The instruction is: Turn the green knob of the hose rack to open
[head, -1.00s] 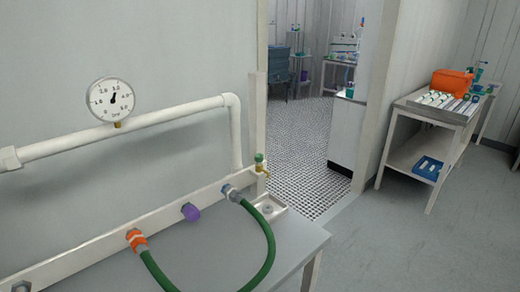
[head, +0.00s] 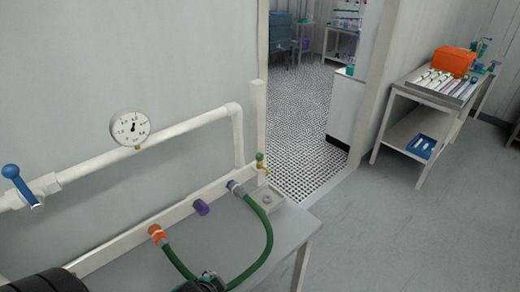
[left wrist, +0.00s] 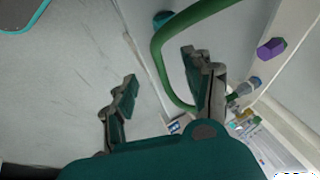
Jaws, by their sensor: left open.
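The green knob (head: 259,156) sits on a small brass tap at the right end of the hose rack (head: 125,240), a white rail on the wall above the bench. My left gripper (head: 208,283) is only partly in the head view, at the bottom edge, left of and well apart from the knob. My right gripper is not in view.
The green hose (head: 271,240) loops over the bench from an orange fitting (head: 157,234) to a blue one. A purple cap (head: 201,207) sits between them. A blue-handled valve (head: 20,184) and a gauge (head: 130,127) are on the pipe above.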

